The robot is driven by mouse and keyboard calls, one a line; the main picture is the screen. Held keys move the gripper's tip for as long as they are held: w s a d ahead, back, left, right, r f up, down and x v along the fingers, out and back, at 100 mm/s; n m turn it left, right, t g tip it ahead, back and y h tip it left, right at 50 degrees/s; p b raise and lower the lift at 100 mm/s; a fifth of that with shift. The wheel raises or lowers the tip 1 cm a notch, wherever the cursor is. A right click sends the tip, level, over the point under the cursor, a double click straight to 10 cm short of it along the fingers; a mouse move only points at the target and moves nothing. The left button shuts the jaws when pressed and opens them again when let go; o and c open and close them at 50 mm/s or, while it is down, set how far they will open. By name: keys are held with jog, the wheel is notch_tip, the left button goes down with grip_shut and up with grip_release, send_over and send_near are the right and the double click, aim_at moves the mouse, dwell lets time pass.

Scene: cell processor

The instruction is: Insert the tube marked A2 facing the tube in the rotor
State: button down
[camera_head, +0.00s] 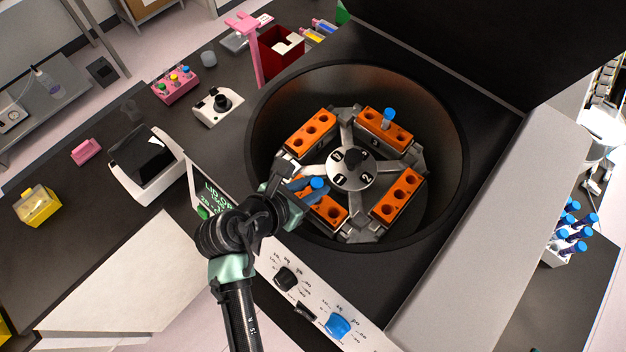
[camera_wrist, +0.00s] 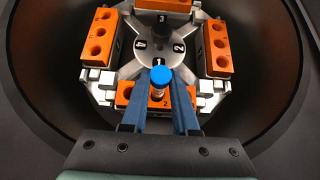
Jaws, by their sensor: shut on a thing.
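A blue-capped tube (camera_head: 388,116) stands upright in the orange bucket (camera_head: 372,130) by hub number 3 of the rotor (camera_head: 345,190). My gripper (camera_head: 306,189) is over the opposite orange bucket (camera_head: 333,212), by number 1. It is shut on a second blue-capped tube (camera_head: 317,183). In the wrist view the held tube (camera_wrist: 161,80) is between the two blue fingers of my gripper (camera_wrist: 160,118), in front of the middle of that bucket (camera_wrist: 124,94). I cannot tell whether its lower end is in a hole; the fingers hide part of the bucket.
The round bowl wall (camera_head: 455,165) surrounds the rotor, and the raised dark lid (camera_head: 450,35) stands behind. Two other orange buckets (camera_head: 310,133) (camera_head: 397,195) look empty. A rack of blue-capped tubes (camera_head: 553,256) is at the right. A control panel (camera_head: 310,300) is in front.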

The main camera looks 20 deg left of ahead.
jog(key=shift+f, duration=0.85)
jog(key=shift+r, duration=0.25)
jog(key=shift+r+p, duration=0.3)
jog(key=shift+p, duration=0.1)
jog(key=shift+r+p, duration=0.3)
jog(key=shift+p, duration=0.15)
jog(key=c, duration=1.3)
grip_release()
grip_shut()
